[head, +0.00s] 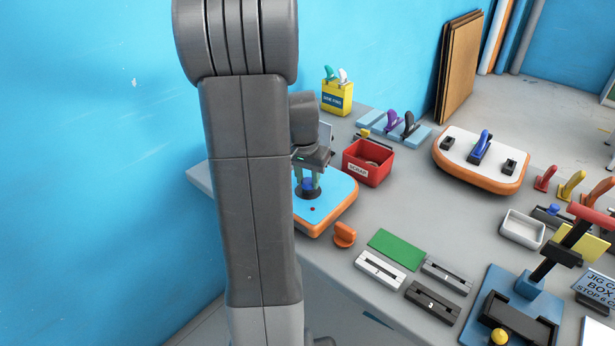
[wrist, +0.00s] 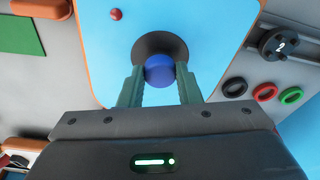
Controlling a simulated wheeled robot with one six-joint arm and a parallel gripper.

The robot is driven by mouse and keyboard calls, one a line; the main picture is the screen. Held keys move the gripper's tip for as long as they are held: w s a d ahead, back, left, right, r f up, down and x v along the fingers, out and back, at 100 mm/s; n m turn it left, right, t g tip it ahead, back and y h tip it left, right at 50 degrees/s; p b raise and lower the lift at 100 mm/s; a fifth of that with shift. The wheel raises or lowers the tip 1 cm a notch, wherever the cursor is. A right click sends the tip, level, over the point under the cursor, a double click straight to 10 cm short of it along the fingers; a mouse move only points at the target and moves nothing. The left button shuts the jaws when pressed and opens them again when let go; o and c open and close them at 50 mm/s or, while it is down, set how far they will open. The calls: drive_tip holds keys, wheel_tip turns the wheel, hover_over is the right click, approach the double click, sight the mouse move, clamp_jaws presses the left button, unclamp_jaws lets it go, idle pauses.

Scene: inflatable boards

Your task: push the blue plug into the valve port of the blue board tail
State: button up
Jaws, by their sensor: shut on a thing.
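The blue board tail (head: 330,194) has a light blue top and an orange edge, and lies at the near left of the bench. Its round black valve port (wrist: 150,44) shows in the wrist view. The blue plug (wrist: 159,70) is between the green fingertips of my gripper (wrist: 160,84), which is shut on it. The plug is over the near part of the port; I cannot tell how deep it sits. In the head view my gripper (head: 306,176) points down at the port, and my arm hides the board's left part.
A red scrap box (head: 368,163) stands close behind the board. An orange knob-like piece (head: 344,235) lies by its front right corner. A white-topped board (head: 455,155) with a blue fin stands farther right.

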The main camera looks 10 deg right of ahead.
drive_tip(key=shift+f, duration=0.3)
drive_tip(key=o, duration=1)
drive_tip(key=shift+o, duration=0.2)
drive_tip(key=shift+r, duration=0.1)
wheel_tip(320, 180, up, 14)
drive_tip(key=s+a, duration=0.1)
drive_tip(key=shift+s+a+f, duration=0.15)
drive_tip(key=shift+s+f, duration=0.05)
drive_tip(key=shift+s, duration=0.15)
drive_tip(key=shift+f, duration=0.1)
